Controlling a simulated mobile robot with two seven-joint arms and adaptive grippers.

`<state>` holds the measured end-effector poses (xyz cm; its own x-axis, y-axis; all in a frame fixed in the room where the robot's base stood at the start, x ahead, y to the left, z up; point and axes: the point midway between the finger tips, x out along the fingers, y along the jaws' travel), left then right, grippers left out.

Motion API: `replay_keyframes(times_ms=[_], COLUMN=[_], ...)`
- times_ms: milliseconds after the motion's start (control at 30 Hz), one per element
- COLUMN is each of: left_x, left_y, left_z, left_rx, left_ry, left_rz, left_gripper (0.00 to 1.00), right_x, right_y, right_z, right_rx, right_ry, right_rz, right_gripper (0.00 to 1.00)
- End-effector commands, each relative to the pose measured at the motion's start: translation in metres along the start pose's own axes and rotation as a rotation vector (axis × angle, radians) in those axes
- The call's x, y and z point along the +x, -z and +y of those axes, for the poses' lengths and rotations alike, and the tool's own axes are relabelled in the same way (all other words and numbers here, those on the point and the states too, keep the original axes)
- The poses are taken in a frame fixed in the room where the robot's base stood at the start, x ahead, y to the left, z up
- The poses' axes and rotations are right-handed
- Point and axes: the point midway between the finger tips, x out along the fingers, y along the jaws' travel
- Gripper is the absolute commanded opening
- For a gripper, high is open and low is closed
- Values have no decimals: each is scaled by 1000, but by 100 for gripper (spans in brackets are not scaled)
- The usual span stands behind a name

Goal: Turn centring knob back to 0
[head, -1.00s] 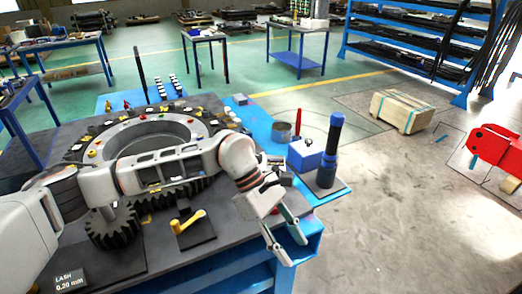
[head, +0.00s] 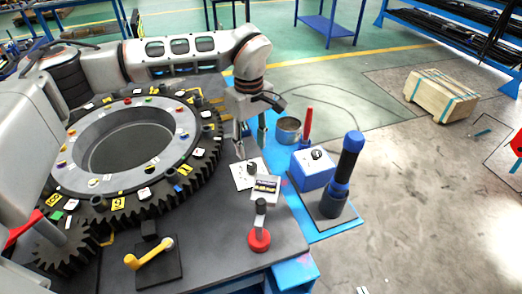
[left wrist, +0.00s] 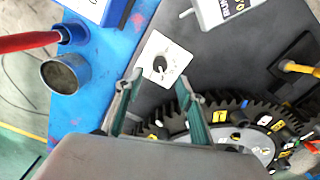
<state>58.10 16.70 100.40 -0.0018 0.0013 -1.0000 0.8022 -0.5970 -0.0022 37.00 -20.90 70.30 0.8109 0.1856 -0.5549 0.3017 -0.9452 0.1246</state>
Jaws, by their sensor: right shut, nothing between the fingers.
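A white square plate (left wrist: 176,54) with a small black knob (left wrist: 159,64) lies on the dark table top in the left wrist view. In the head view the plate (head: 241,178) and its knob (head: 251,168) are beside the big gear ring, near the table's right edge. The knob's scale is too small to read. My left gripper (head: 250,147) is above the plate, pointing down. In the left wrist view its two fingers (left wrist: 160,80) are apart on either side of the knob, with nothing between them. My right gripper is not in view.
A display box (head: 265,190) and a red-based post (head: 259,238) stand close in front of the plate. A gear ring (head: 100,205) fills the left. A blue box (head: 311,173), a metal cup (head: 288,131) and a blue-handled tool (head: 345,170) stand to the right.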

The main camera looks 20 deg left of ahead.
Motion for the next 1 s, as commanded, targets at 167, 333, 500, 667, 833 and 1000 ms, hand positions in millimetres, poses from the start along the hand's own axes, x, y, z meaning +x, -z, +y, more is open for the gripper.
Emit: replay_keyframes(times_ms=[167, 333, 500, 667, 833, 1000], left_x=[12, 37, 61, 75, 78, 78], left_y=[0, -1, -1, -1, 0, 0], left_z=[-1, -1, -1, 0, 0, 0], left_rx=[0, -1, -1, -1, 0, 0], left_ry=[3, 3, 2, 1, -1, -1], left_rz=[-2, -4, -4, -3, -1, -1], left_gripper=[38, 38, 38, 38, 38, 38], right_x=[-5, -6, -8, -8, -7, -7], right_y=[-7, -8, -9, -12, -14, -16], right_z=[-6, -7, -1, 4, 3, 2], right_rx=[3, 4, 5, 4, 5, 6], right_ry=[9, 10, 0, -8, -7, -6], right_rz=[-15, -22, -29, -35, -40, -42], right_gripper=[0, 0, 0, 0, 0, 0])
